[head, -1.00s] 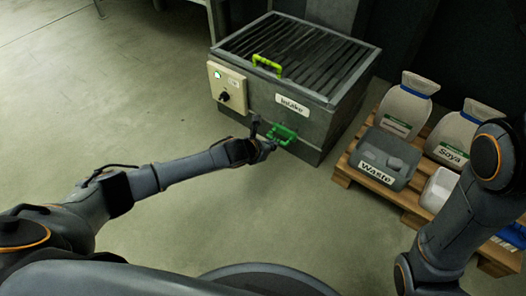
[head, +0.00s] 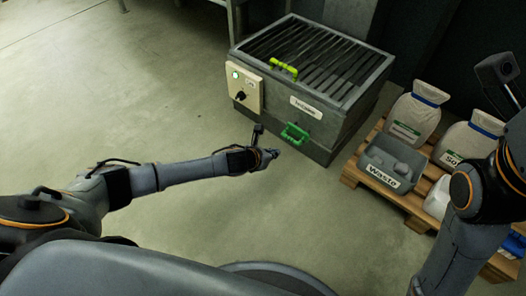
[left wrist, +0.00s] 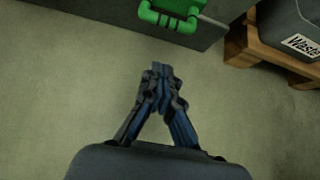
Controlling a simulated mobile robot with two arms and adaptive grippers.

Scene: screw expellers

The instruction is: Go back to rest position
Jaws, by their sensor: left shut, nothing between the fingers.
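My left gripper (head: 274,153) is shut and empty, held in front of the intake machine (head: 318,70) and a little below its green front handle (head: 295,134). In the left wrist view its fingertips (left wrist: 161,70) meet above bare floor, with the green handle (left wrist: 168,17) ahead and clear of them. My right arm stands at the right edge of the head view; its gripper fingers do not show.
The machine has a yellow-green handle (head: 284,70) on its slatted top and a control box (head: 245,88). A wooden pallet (head: 372,190) at right bears a Waste bin (head: 391,163) and sacks (head: 415,112). Floor at left is clear.

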